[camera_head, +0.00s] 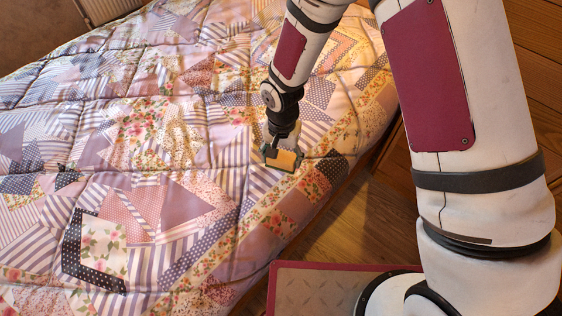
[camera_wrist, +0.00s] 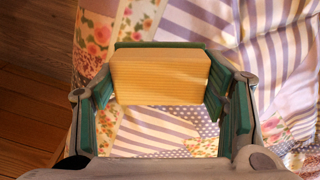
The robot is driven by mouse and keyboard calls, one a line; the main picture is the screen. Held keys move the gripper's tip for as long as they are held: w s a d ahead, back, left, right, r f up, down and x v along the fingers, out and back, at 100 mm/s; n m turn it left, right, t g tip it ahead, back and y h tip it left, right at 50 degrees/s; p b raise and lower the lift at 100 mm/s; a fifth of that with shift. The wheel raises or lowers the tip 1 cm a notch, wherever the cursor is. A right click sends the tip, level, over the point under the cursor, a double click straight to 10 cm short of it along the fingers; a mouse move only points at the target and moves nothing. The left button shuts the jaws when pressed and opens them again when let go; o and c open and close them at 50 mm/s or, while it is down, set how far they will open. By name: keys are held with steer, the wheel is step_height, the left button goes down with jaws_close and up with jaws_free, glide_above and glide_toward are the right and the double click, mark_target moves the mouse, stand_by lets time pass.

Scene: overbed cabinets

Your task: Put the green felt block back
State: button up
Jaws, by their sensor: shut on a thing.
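A pale wooden block (camera_wrist: 160,78) with a green strip along its far edge sits between the fingers of my gripper (camera_wrist: 160,90) in the wrist view. The green fingers are shut on its two ends. In the head view the block (camera_head: 285,159) shows as a small yellowish piece at the end of my gripper (camera_head: 280,153), over the quilt near the bed's right edge. I cannot tell whether the block touches the quilt. Most of its green side is hidden.
A patchwork quilt (camera_head: 130,190) covers the bed and has no other loose objects in view. Wooden floor (camera_head: 350,225) lies right of the bed edge. Wooden cabinet fronts (camera_head: 540,85) stand at the far right. My base shows at the bottom.

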mark_target(281, 162)
steer(key=shift+w+a, duration=0.15)
steer(key=shift+w, duration=0.15)
steer(key=shift+f, duration=0.2)
step_height(281, 162, down, 3)
steer(key=shift+f+b, duration=0.15)
steer(key=shift+b, duration=0.5)
steer(key=o, duration=1.1)
